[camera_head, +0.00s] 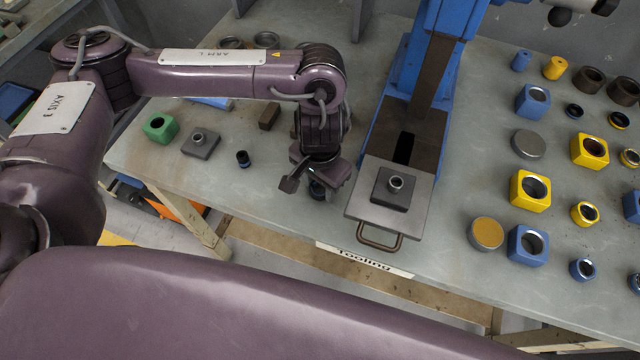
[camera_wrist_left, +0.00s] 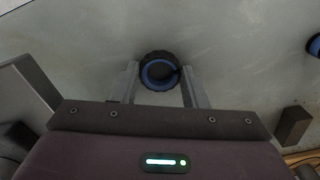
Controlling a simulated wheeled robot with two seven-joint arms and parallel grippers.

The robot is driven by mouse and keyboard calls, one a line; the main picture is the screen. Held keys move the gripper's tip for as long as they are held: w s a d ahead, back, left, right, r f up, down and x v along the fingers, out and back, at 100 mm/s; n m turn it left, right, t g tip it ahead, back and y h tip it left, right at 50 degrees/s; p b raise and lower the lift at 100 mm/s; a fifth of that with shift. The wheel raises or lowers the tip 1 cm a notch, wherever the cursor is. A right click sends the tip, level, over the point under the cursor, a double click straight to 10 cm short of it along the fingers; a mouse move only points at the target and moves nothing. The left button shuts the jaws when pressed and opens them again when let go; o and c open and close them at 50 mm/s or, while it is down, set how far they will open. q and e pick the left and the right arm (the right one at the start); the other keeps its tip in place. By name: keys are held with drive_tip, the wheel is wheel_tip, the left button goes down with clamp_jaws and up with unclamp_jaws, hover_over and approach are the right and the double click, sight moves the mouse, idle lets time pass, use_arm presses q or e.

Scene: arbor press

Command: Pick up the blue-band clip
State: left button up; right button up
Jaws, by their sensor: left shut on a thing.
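The blue-band clip (camera_wrist_left: 160,71) is a small dark ring with a blue band, seen between the two fingers of my left gripper (camera_wrist_left: 162,84) in the left wrist view. The gripper is shut on it. In the head view my left gripper (camera_head: 316,178) points down at the bench left of the press plate, and the clip (camera_head: 317,190) shows partly below it, mostly hidden. I cannot tell whether the clip touches the bench. Another small dark piece with blue (camera_head: 243,158) stands to the left. My right gripper is not in view.
The blue arbor press (camera_head: 436,60) stands just right of the gripper, with a grey block and sleeve (camera_head: 392,188) on its plate. A green block (camera_head: 160,127) and a grey block (camera_head: 200,143) lie left. Several yellow and blue parts stand right. The bench's front edge is close.

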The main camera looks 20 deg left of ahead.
use_arm(q)
wheel_tip(320, 180, up, 20)
drive_tip(key=p, duration=0.2)
idle(1.3)
